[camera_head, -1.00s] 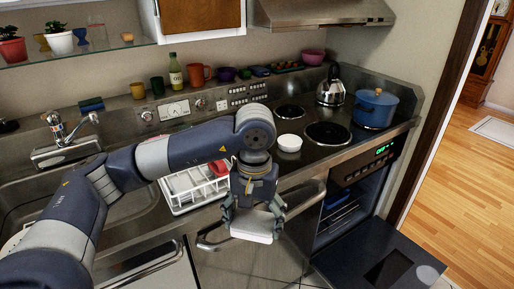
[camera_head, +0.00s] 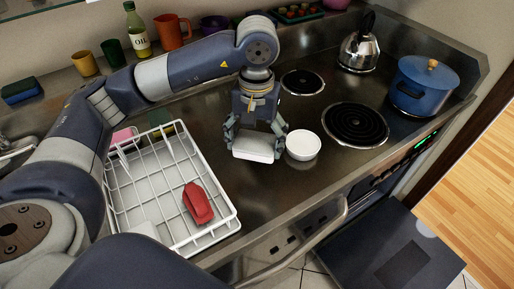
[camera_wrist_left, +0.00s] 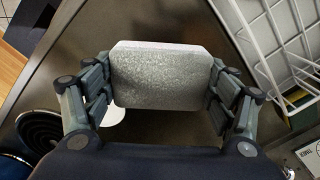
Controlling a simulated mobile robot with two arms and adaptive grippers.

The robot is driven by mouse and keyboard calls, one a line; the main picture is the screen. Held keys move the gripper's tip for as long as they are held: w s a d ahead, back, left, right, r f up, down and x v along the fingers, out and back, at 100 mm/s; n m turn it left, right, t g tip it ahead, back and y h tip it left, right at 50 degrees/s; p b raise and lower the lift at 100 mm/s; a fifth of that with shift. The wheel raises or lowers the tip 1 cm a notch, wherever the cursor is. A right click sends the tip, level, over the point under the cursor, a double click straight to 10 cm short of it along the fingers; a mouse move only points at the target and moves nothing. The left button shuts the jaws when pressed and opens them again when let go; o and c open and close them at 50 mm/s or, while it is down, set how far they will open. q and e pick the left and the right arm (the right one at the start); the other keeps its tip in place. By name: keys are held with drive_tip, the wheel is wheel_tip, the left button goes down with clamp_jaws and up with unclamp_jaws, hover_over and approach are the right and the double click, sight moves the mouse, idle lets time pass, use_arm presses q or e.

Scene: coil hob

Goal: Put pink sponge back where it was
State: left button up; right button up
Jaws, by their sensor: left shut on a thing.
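My left gripper (camera_head: 256,140) is shut on a pale white-grey sponge-like block (camera_head: 254,149), held between its fingers over the counter, between the dish rack and a white bowl. In the left wrist view the block (camera_wrist_left: 165,75) shows a rough grey face and a whiter edge, with a finger at each side. I cannot tell whether it touches the counter. A pink thing (camera_head: 124,137), perhaps a sponge, shows at the back left of the white wire dish rack (camera_head: 222,201). My right gripper is not in view.
A red object (camera_head: 197,203) lies in the rack. The white bowl (camera_head: 303,145) stands just right of the gripper. A coil burner (camera_head: 356,123), a kettle (camera_head: 358,46) and a blue pot (camera_head: 424,88) are farther right. The oven door (camera_head: 383,251) hangs open below.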

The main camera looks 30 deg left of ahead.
sight(255, 176)
use_arm(q)
drive_tip(key=shift+f, duration=0.35)
drive_tip(key=f, duration=0.1)
drive_tip(key=f+p, duration=0.1)
drive_tip(key=f, duration=0.2)
drive_tip(key=shift+s, duration=0.35)
drive_tip(key=f+p, duration=0.1)
drive_tip(key=f, duration=0.4)
drive_tip(key=shift+w+p, duration=0.2)
drive_tip(key=shift+p, duration=0.15)
drive_tip(key=shift+f+b, duration=0.2)
drive_tip(key=shift+b, duration=0.15)
drive_tip(key=o, duration=0.9)
drive_tip(key=shift+r, duration=0.1)
drive_tip(key=shift+o, duration=0.2)
